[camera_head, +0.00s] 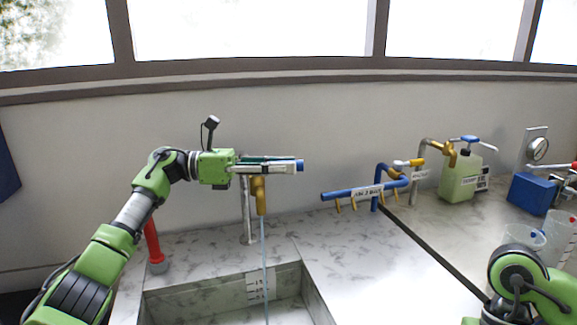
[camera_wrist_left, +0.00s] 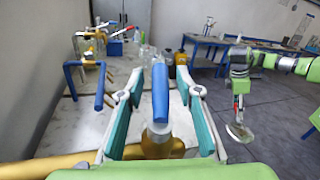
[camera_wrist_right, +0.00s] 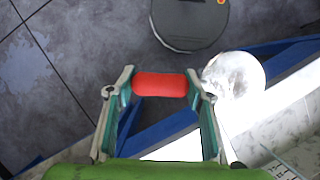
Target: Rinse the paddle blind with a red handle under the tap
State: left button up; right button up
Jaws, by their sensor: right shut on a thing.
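The paddle blind's red handle (camera_wrist_right: 160,84) lies between the fingertips of my right gripper (camera_wrist_right: 160,88), which is shut on it. Its pale round disc (camera_wrist_right: 235,76) shows beyond the fingers at right. In the left wrist view the disc (camera_wrist_left: 239,132) hangs below my right gripper (camera_wrist_left: 240,88), away from the tap. The brass tap (camera_head: 260,195) stands over the sink (camera_head: 215,297), and a thin water stream falls from it. My left gripper (camera_head: 290,166) is at the tap's top, open, its fingers either side of the blue lever (camera_wrist_left: 160,92) with gaps. The paddle blind is not visible in the head view.
A blue pipe with brass nozzles (camera_head: 350,193) stands right of the sink. Another brass tap (camera_head: 446,150), a green bottle (camera_head: 459,178), a blue box (camera_head: 531,191) and clear beakers (camera_head: 524,240) are farther right. A red post (camera_head: 153,243) stands left. The counter's front middle is clear.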

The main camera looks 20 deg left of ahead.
pick_arm(q)
jog(key=v, duration=1)
jog(key=shift+a, duration=0.3)
